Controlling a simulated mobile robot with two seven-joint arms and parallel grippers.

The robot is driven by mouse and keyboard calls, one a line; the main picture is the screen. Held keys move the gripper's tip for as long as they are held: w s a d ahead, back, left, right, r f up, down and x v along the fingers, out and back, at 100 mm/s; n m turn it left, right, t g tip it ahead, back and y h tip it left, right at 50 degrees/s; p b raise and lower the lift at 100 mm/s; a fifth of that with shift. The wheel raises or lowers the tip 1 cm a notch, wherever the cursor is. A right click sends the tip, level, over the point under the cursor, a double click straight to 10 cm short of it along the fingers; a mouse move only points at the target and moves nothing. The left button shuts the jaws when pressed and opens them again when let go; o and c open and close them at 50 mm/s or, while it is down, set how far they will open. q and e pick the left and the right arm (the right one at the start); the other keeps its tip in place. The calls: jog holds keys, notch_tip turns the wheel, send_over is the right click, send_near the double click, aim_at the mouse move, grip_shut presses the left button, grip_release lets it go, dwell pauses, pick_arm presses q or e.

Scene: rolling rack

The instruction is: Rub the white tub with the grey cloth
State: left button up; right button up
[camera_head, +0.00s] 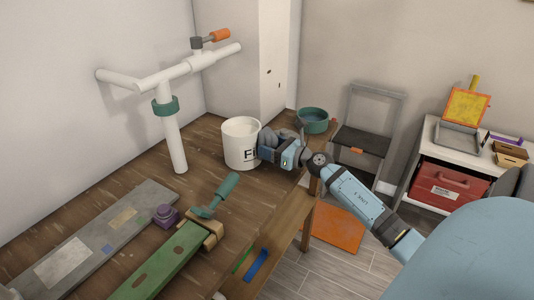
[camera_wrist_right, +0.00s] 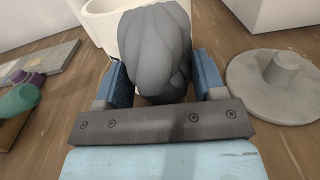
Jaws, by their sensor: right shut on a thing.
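The white tub (camera_head: 240,143) stands upright on the wooden bench, with dark lettering on its side. In the right wrist view the tub (camera_wrist_right: 101,22) shows at the top, partly hidden behind the cloth. My right gripper (camera_head: 272,148) is just right of the tub, shut on the bunched grey cloth (camera_wrist_right: 157,48). In the right wrist view the cloth bulges up between the two blue fingers. The cloth is right up close to the tub's side; I cannot tell whether they touch. My left gripper is not in view.
A green bowl (camera_head: 313,121) stands behind the gripper near the bench edge. White pipework (camera_head: 172,130) rises left of the tub. A green-handled tool (camera_head: 216,194), a purple knob (camera_head: 166,216) and a green bar (camera_head: 160,262) lie in front. A round grey base (camera_wrist_right: 262,98) is at right in the wrist view.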

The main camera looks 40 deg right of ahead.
aim_at(253, 149)
jog(key=shift+w, duration=0.15)
jog(key=shift+s+a+r+p, duration=0.2)
jog(key=shift+a+p, duration=0.5)
jog(key=shift+a, duration=0.1)
jog(key=shift+s+a+f+p, duration=0.1)
jog(key=shift+s+a+p, duration=0.1)
jog(key=shift+a+p, duration=0.75)
jog(key=shift+a+b, duration=0.3)
jog(key=shift+b, duration=0.05)
jog(key=shift+s+d+f, duration=0.1)
jog(key=shift+s+f, duration=0.1)
jog(key=shift+s, duration=0.25)
jog(key=b+v, duration=0.1)
jog(key=v, duration=0.2)
jog(key=shift+s+d, duration=0.1)
jog(key=shift+s, duration=0.2)
jog(key=shift+s+d+r, duration=0.15)
jog(key=shift+s, duration=0.55)
